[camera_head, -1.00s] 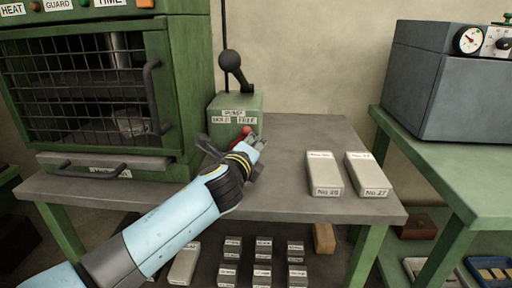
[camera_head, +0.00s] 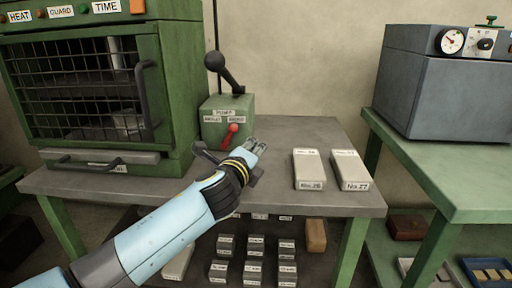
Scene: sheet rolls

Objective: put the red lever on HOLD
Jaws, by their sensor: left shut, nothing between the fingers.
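The red lever (camera_head: 231,133) is on the front of a small green box (camera_head: 208,134) on the grey bench. Its knob leans up and to the right, toward the right label, FREE (camera_head: 238,120). The HOLD label (camera_head: 212,120) is on the left, under the PUMP label. My left gripper (camera_head: 257,148) is shut and empty, just right of and below the lever in the picture. It looks apart from the lever. My left forearm and wrist cover part of the bench in front of the box. My right gripper is out of view.
A black-knobbed handle (camera_head: 225,70) rises from the top of the green box. A green oven-like cabinet (camera_head: 178,85) stands close on the left. Two pale blocks, No.26 (camera_head: 309,168) and No.27 (camera_head: 349,169), lie to the right on the bench (camera_head: 290,203).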

